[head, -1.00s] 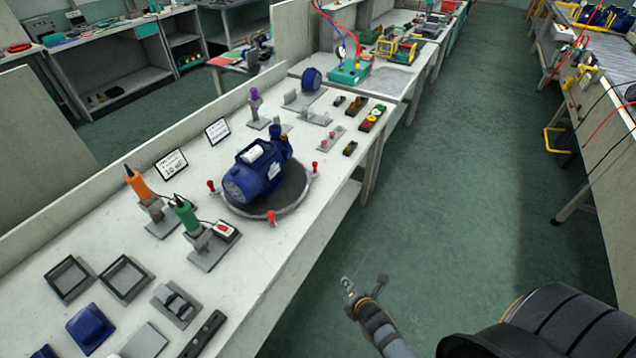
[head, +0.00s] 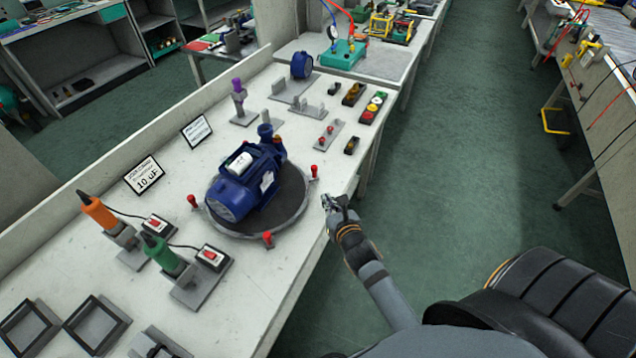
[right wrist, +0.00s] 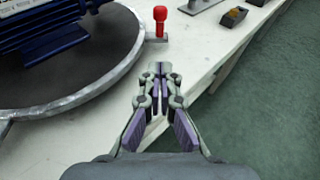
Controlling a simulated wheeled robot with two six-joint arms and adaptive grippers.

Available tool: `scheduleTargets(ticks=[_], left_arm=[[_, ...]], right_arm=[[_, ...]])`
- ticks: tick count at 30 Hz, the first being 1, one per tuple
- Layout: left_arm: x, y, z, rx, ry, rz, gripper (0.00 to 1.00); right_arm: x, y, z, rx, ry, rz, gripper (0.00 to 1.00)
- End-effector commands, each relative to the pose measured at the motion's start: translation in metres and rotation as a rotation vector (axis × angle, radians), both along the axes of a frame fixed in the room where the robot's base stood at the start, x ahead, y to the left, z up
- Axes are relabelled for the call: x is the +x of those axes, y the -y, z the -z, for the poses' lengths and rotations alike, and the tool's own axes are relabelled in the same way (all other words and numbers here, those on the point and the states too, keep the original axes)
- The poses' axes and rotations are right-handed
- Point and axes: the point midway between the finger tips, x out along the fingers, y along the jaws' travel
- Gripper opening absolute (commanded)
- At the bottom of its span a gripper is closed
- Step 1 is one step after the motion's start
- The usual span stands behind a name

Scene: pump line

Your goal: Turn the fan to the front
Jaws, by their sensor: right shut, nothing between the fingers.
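A blue pump (head: 243,182) lies on a round dark turntable (head: 291,200) with a grey rim. Its round, grilled fan end (head: 222,203) points to the lower left in the head view. Red knobs stand around the rim, one at the right (head: 314,172) and one at the front (head: 267,239). My right gripper (head: 328,201) is shut and empty at the bench edge, right of the turntable. In the right wrist view its fingertips (right wrist: 161,70) are together, just right of the turntable rim (right wrist: 95,100), below a red knob (right wrist: 160,20) and apart from it. My left gripper is not in view.
Orange (head: 99,213) and green (head: 160,252) tools stand in holders left of the turntable. A small panel with red knobs (head: 329,135) and button boxes (head: 373,107) lie behind. The aisle floor on the right is clear.

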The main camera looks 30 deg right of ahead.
Motion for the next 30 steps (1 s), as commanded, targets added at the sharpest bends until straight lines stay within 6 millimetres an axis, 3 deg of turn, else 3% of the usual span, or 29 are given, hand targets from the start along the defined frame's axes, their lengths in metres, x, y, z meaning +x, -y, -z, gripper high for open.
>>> scheduleTargets(ticks=[6,12,18,30], left_arm=[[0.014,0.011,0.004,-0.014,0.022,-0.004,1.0],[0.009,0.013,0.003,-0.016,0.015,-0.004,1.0],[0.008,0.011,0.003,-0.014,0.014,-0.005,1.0],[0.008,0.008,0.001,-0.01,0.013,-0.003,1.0]], right_arm=[[0.046,0.006,0.014,0.0,0.002,0.0,0.0],[0.074,0.009,0.014,0.0,0.0,-0.001,0.0],[0.083,0.01,0.015,0.0,-0.001,-0.001,0.0],[0.082,0.011,0.014,0.0,-0.001,-0.001,0.0]])
